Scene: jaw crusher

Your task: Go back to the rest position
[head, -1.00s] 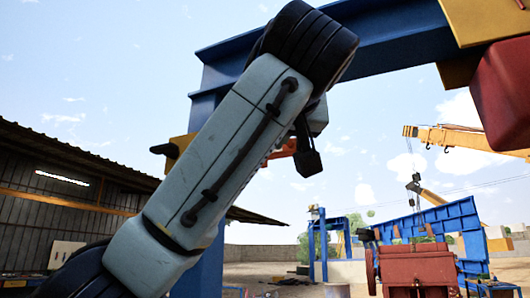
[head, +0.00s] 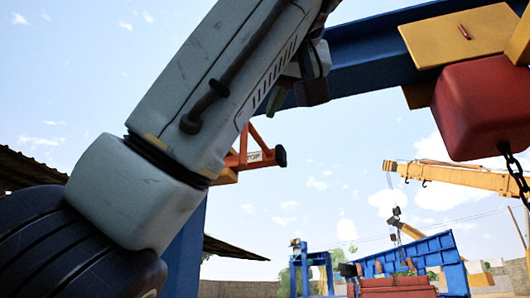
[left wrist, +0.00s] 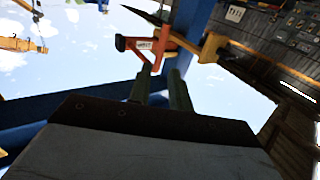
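My left arm crosses the left half of the head view. My left gripper (head: 312,85) is dark and partly hidden at the upper end of that arm, in front of the blue overhead beam. In the left wrist view the two grey-green fingers of this gripper (left wrist: 160,88) stand apart with a clear gap. Nothing is held between them. My right gripper shows in neither view.
A blue gantry beam (head: 372,52) spans overhead. A red block (head: 487,108) hangs at the right with a chain. An orange-red bracket (head: 250,157) sits behind my arm. A yellow crane (head: 455,176) and a red machine (head: 396,287) stand farther off. Open sky fills the middle.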

